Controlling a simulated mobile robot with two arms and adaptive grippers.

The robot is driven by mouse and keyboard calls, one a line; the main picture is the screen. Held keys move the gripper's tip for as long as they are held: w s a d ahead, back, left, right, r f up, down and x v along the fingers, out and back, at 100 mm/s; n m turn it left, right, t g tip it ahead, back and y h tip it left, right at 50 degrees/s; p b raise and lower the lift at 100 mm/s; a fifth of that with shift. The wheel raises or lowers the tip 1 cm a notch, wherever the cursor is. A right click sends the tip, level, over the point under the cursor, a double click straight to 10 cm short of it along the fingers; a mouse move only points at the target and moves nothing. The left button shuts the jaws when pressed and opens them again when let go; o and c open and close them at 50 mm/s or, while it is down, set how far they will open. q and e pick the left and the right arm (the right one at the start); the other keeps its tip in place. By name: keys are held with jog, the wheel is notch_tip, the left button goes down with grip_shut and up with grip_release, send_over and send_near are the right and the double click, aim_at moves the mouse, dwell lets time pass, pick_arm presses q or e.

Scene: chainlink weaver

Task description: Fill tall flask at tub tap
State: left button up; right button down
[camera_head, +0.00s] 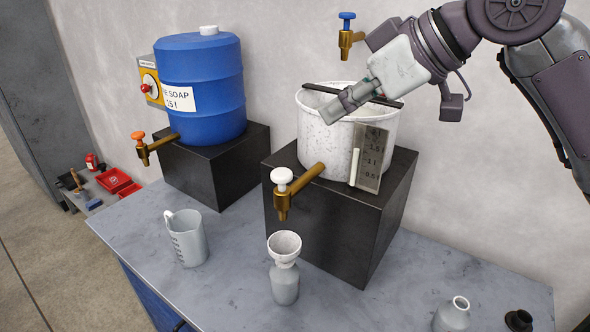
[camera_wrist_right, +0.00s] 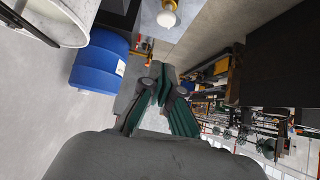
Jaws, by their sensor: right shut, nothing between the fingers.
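A grey flask (camera_head: 285,286) stands upright on the bench with a white funnel (camera_head: 284,247) in its mouth, just below the tub's brass tap (camera_head: 283,203), which has a white knob. The white speckled tub (camera_head: 315,139) sits on a dark block and has a level gauge (camera_head: 371,157) on its front. A second, shorter-looking pale flask (camera_head: 452,315) stands at the front right, cut by the frame edge. My right gripper (camera_head: 331,111) is shut and empty, over the front left of the tub; its fingers also show in the right wrist view (camera_wrist_right: 165,80). My left gripper is out of view.
A dark stick (camera_head: 390,102) lies across the tub's rim. A blue soap barrel (camera_head: 203,90) with an orange-knobbed tap (camera_head: 139,141) stands left. A grey measuring jug (camera_head: 186,238) is on the bench (camera_head: 235,300). A blue-handled wall tap (camera_head: 347,37) is behind the tub.

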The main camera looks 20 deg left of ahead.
jog(key=p, duration=0.2)
send_over(278, 171)
jog(key=s+d, duration=0.1)
jog(key=d, duration=0.2)
notch_tip(278, 171, down, 7)
notch_tip(278, 171, down, 4)
jog(key=shift+a+r+p, duration=0.1)
jog(key=shift+a+p, duration=0.05)
jog(key=shift+p, duration=0.35)
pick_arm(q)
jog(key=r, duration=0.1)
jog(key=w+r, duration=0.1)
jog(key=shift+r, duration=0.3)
pick_arm(e)
jog(key=shift+a, duration=0.1)
jog(key=shift+f, duration=0.2)
